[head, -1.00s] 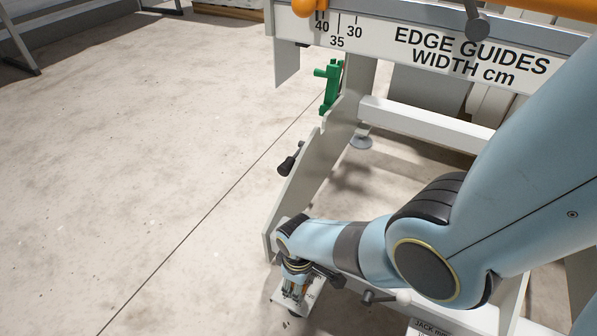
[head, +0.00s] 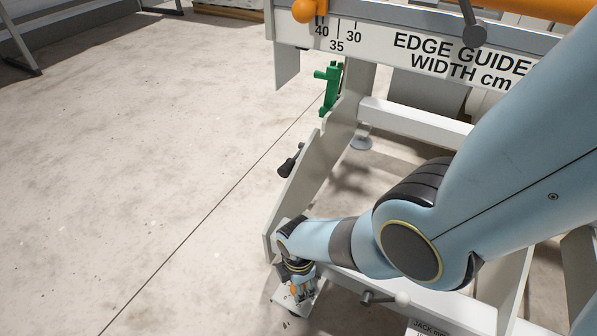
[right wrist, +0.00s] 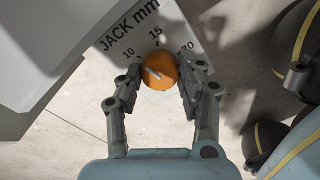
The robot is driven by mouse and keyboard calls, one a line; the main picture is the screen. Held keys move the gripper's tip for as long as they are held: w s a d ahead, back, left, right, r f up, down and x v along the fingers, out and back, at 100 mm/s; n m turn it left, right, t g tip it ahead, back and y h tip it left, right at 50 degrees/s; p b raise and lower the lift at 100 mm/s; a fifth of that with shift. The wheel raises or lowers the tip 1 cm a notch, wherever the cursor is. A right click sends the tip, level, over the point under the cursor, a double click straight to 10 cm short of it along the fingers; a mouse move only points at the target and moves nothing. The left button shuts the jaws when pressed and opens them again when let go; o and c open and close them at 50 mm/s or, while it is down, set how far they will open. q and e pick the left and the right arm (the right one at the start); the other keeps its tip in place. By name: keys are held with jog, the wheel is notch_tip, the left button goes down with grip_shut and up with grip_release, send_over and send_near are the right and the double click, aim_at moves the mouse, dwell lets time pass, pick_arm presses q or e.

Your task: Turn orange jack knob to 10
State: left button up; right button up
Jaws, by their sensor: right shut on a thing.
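The orange jack knob (right wrist: 160,71) shows in the right wrist view, in front of a white plate marked JACK mm (right wrist: 130,28) with the numbers 10, 15 and 20. A pale pointer line on the knob is tilted, with its upper-left end toward the 10 side. My right gripper (right wrist: 160,76) is shut on the knob, one finger on each side. In the head view my right gripper (head: 297,286) is low in the frame at the small white plate (head: 303,303), and the knob is mostly hidden there. My left gripper is not in view.
A gantry beam (head: 440,45) with an EDGE GUIDES WIDTH scale spans the top right. A black-handled lever (head: 290,161) and a green fitting (head: 331,88) are on the frame above my gripper. A pale-knobbed lever (head: 385,298) is close at its right. Floor at left is clear.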

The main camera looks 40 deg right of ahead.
jog(key=shift+n, duration=2)
jog(key=o, duration=1.1)
jog(key=shift+o, duration=0.2)
notch_tip(320, 180, up, 12)
